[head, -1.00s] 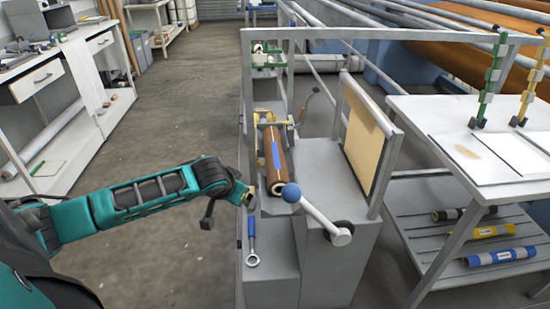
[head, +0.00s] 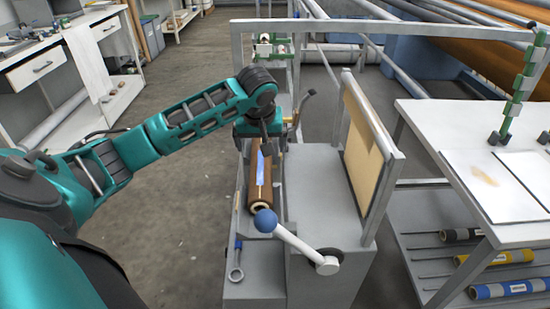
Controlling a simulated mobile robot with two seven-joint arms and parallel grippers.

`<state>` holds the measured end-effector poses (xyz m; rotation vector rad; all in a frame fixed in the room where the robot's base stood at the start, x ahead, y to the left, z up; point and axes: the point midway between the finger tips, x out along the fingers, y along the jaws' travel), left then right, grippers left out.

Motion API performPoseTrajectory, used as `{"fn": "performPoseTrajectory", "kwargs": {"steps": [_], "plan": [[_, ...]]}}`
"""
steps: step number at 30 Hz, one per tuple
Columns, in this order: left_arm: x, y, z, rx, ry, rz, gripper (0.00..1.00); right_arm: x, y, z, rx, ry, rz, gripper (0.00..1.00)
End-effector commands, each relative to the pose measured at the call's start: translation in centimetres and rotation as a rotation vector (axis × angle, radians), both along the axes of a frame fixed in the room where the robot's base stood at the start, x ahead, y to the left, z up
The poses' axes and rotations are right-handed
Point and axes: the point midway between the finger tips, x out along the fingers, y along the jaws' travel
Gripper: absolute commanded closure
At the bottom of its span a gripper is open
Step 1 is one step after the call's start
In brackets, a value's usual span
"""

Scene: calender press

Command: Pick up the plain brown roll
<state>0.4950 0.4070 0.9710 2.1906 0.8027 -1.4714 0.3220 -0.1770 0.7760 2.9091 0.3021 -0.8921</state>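A brown roll (head: 263,190) with a blue strip along its top lies lengthwise on the grey press (head: 342,265), its hollow near end facing me. My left gripper (head: 264,146) points down over the far part of this roll. The gripper and wrist hide that end. I cannot tell whether its fingers are open or shut, or whether they touch the roll. My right gripper is not in view.
A lever with a blue knob (head: 266,221) sticks out close to the roll's near end. A blue-handled wrench (head: 237,262) lies to its left. A tan panel (head: 363,140) stands upright on the right. A side table (head: 455,118) has several coloured rolls on its lower shelf.

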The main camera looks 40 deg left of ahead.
Motion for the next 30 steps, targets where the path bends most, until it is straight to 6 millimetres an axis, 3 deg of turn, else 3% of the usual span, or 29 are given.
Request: {"fn": "performPoseTrajectory", "kwargs": {"steps": [5, 12, 20, 30], "plan": [[0.4, 0.4, -1.6, -0.001, 0.004, 0.001, 0.04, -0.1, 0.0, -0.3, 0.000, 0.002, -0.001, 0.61], [1.6, 1.5, -5.7, 0.001, 0.003, 0.002, 0.04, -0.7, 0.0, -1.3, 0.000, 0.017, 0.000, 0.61], [2.2, 2.1, -7.7, 0.001, 0.002, 0.000, 0.04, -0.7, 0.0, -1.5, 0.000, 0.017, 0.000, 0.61], [2.9, 3.3, -11.9, 0.001, 0.001, 0.000, 0.04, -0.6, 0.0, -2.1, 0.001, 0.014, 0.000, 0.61]]}}
